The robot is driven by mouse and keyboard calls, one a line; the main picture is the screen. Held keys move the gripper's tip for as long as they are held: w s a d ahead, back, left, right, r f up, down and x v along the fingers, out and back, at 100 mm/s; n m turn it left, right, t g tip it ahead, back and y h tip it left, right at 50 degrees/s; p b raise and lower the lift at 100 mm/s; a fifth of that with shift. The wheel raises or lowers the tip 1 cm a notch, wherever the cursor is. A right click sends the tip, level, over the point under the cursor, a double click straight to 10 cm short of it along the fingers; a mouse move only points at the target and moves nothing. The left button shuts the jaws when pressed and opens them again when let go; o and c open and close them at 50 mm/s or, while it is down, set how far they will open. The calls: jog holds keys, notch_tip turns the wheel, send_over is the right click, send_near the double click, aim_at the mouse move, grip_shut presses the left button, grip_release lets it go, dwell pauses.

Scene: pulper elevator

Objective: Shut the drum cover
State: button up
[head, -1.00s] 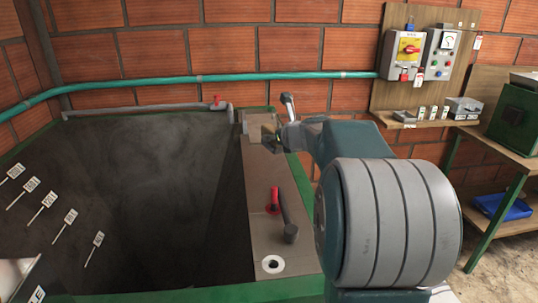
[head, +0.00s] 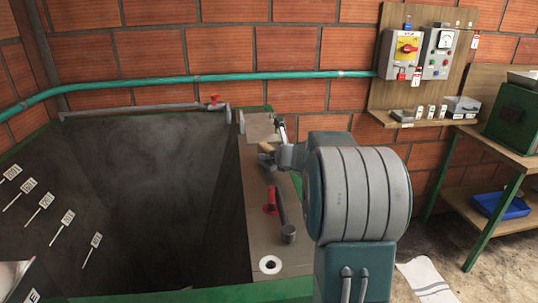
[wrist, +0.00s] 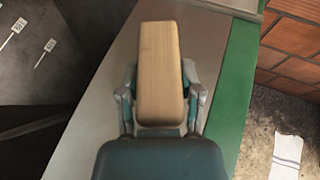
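My gripper (head: 272,150) is above the far part of the tan ledge (head: 258,185) beside the dark pit. In the wrist view its two fingers flank a pale wooden block (wrist: 160,75) and appear to touch both sides. The block also shows small in the head view (head: 266,147). A flat tan-grey plate (head: 260,125) lies at the ledge's far end, close beyond my gripper. I cannot tell which visible part is the drum cover.
A red lever (head: 270,200) and a dark grey bar (head: 284,215) stand on the ledge near a white ring (head: 270,265). The deep pit (head: 165,190) is at left. A control panel (head: 420,55) hangs behind. A workbench (head: 510,150) is at right, with a white cloth (head: 425,280) on the floor.

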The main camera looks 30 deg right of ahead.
jog(key=shift+o, duration=1.1)
jog(key=shift+s+r, duration=0.1)
jog(key=shift+r, duration=0.05)
jog(key=v, duration=1.1)
jog(key=shift+s, duration=0.2)
jog(key=shift+s+a+r, duration=0.15)
jog(key=shift+s+a, duration=0.05)
jog(key=shift+s, duration=0.05)
